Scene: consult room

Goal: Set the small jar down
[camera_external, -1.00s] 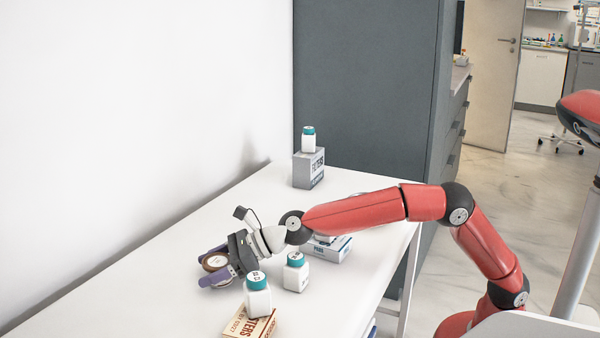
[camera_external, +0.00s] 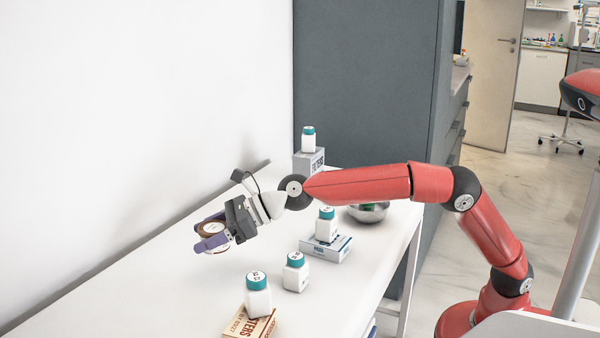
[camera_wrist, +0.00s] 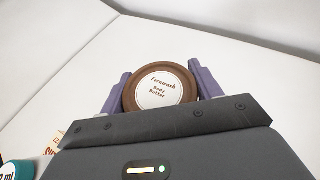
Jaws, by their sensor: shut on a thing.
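The small jar, with a brown lid and a round white label reading body butter, is between the purple fingers of my gripper (camera_external: 211,236). In the wrist view the small jar (camera_wrist: 160,88) shows lid-up, with one finger of my gripper (camera_wrist: 162,92) on each side. The gripper is shut on it. In the external view the jar and fingers appear above the white table (camera_external: 180,290), with the jar a little tilted. The underside of the jar is hidden.
White bottles with teal caps stand on the table: one alone (camera_external: 295,273), one on a brown box (camera_external: 257,297), one on a white box (camera_external: 326,225), one on a grey box (camera_external: 308,141). A metal bowl (camera_external: 368,213) sits near the right edge. The table's left side is clear.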

